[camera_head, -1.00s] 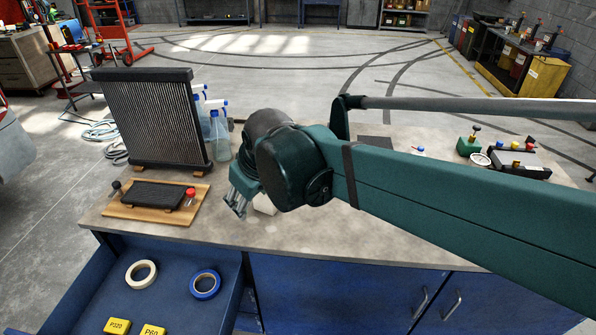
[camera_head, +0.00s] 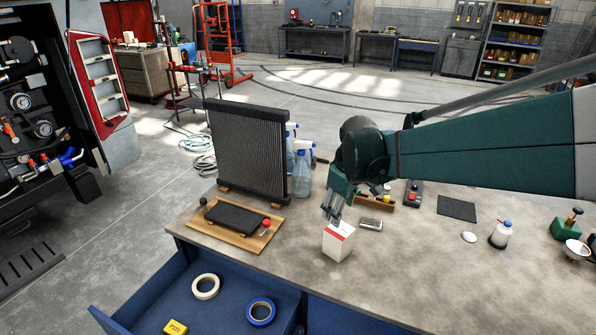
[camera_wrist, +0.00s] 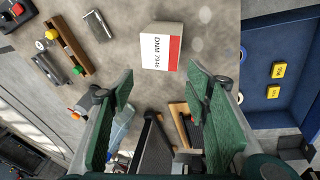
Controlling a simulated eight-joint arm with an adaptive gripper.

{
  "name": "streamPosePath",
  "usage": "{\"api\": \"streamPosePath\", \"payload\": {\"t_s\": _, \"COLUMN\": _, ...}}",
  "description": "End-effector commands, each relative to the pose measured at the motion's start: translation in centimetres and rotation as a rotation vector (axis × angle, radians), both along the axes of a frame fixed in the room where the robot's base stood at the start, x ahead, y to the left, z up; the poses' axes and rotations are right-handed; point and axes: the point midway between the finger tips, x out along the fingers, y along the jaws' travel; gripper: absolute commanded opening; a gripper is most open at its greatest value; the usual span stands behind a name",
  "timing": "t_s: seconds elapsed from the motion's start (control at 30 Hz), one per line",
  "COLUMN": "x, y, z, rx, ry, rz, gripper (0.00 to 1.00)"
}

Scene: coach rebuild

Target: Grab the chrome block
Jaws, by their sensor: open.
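A small shiny metal block (camera_head: 371,224), which looks like the chrome block, lies flat on the workbench (camera_head: 420,275). It is just right of and behind a white box (camera_head: 338,245) with a red stripe. In the wrist view the metal block (camera_wrist: 97,25) is at the upper left, left of the box (camera_wrist: 160,50), which reads DNM 7936. My gripper (camera_head: 334,208) hangs above the white box's far side, left of the metal block. In the wrist view my gripper (camera_wrist: 160,85) has its green-padded fingers wide apart, with nothing held between them.
A radiator (camera_head: 250,150) stands at the left with spray bottles (camera_head: 302,165) behind it. A wooden board (camera_head: 235,222) lies before it. A wooden tray (camera_head: 375,202) sits behind the metal block. An open blue drawer (camera_head: 190,275) juts out below. Bench right of the block is largely clear.

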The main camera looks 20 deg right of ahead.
Motion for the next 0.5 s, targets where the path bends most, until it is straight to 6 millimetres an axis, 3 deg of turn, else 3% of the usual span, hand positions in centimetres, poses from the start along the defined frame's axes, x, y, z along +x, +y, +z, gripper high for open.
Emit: {"api": "streamPosePath", "payload": {"t_s": 0.5, "x": 4.8, "y": -7.1, "z": -2.4, "rx": -0.018, "ry": 0.114, "rz": 0.136, "gripper": 0.48}}
